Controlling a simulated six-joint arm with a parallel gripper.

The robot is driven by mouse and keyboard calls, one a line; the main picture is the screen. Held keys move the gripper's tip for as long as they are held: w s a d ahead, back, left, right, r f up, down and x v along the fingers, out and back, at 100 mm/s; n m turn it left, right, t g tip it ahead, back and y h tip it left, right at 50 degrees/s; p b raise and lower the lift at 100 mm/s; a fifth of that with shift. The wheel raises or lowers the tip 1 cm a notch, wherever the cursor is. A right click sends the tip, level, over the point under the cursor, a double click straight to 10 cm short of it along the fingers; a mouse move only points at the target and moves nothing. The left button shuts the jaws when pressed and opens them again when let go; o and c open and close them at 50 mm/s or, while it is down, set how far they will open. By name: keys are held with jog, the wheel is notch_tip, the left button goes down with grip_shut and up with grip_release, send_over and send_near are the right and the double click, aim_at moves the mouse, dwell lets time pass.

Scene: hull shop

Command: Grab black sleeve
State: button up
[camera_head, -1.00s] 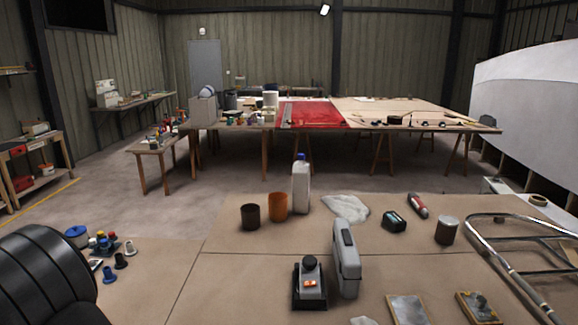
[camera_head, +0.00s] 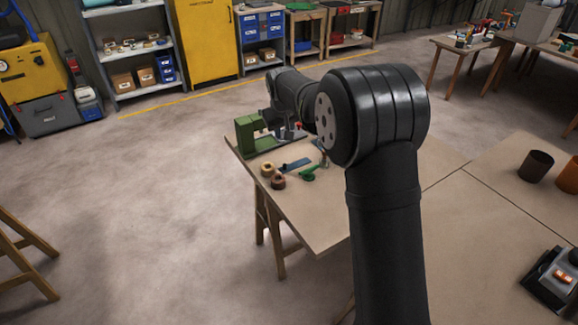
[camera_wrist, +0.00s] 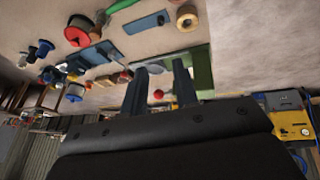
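In the wrist view, several small flanged pieces stand at the left. One looks black (camera_wrist: 32,54), perhaps the black sleeve, next to a dark blue one (camera_wrist: 45,47); they are too small to tell apart surely. My gripper (camera_wrist: 162,66) is open and empty, its two fingers apart, with the green vise-like tool (camera_wrist: 203,68) behind them. In the head view my gripper is beyond my arm, near that green tool (camera_head: 246,137); its fingertips are not clear there. No black sleeve can be made out in the head view, where my arm hides part of the bench.
Tape rolls (camera_head: 267,168), a blue strip (camera_head: 295,164) and a green piece (camera_head: 309,173) lie on the bench (camera_head: 318,215). A blue-rimmed spool (camera_wrist: 75,92) shows in the wrist view. Open floor lies left of the bench.

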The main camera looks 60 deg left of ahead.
notch_tip(320, 180, down, 4)
jog(key=a+m, duration=0.2)
jog(key=m, duration=0.4)
send_near(285, 165)
jog(key=shift+h, duration=0.3)
jog(key=x, duration=0.8)
jog(key=shift+a+f, duration=0.25)
jog(key=shift+a, duration=0.1)
grip_shut()
